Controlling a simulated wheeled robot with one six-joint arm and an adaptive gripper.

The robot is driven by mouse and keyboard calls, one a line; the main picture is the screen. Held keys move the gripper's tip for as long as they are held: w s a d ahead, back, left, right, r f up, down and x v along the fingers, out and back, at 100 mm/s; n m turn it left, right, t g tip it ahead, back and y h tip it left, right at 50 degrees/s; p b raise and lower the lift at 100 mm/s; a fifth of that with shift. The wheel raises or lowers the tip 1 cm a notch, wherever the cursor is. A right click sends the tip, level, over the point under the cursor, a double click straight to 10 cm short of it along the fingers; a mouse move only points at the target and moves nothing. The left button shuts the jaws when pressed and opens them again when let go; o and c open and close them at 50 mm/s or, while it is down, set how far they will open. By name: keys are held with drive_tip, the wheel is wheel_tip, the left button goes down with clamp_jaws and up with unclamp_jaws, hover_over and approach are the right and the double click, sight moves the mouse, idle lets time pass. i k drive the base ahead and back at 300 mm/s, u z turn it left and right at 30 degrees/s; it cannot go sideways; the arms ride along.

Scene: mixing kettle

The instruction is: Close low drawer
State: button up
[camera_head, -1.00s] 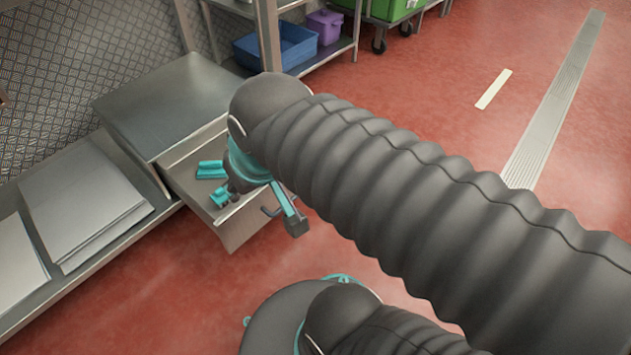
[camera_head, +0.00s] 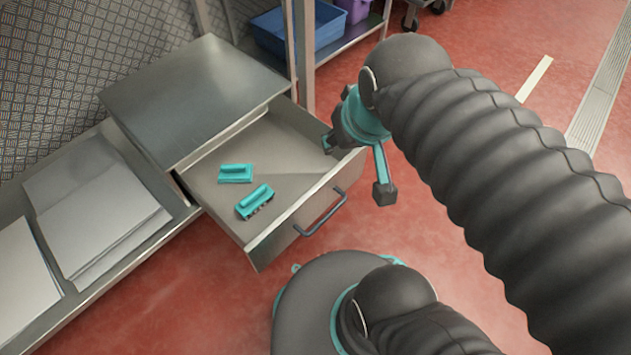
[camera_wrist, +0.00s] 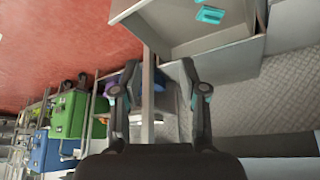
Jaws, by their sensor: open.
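The low drawer (camera_head: 292,222) is a grey metal drawer, pulled out from the cabinet (camera_head: 196,95) in the head view. Its bar handle (camera_head: 322,212) is on the front face. Two teal brushes (camera_head: 235,173) (camera_head: 255,201) lie inside it. My gripper (camera_head: 358,165) is open and empty, at the right end of the drawer front; I cannot tell whether it touches. In the wrist view my gripper's two fingers (camera_wrist: 157,85) are spread apart, and the drawer (camera_wrist: 190,25) shows beyond them at the top, with a teal brush inside.
A steel shelf with flat grey sheets (camera_head: 100,215) is left of the cabinet. A rack post (camera_head: 304,60) and a blue bin (camera_head: 298,28) stand behind. The red floor (camera_head: 190,290) in front is clear. Green bins (camera_wrist: 70,113) show in the wrist view.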

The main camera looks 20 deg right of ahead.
sight(282, 140)
drive_tip(key=k, duration=0.45)
drive_tip(key=z, duration=1.85)
drive_tip(key=k, duration=1.2)
drive_tip(key=u, duration=1.95)
drive_tip(key=i, duration=1)
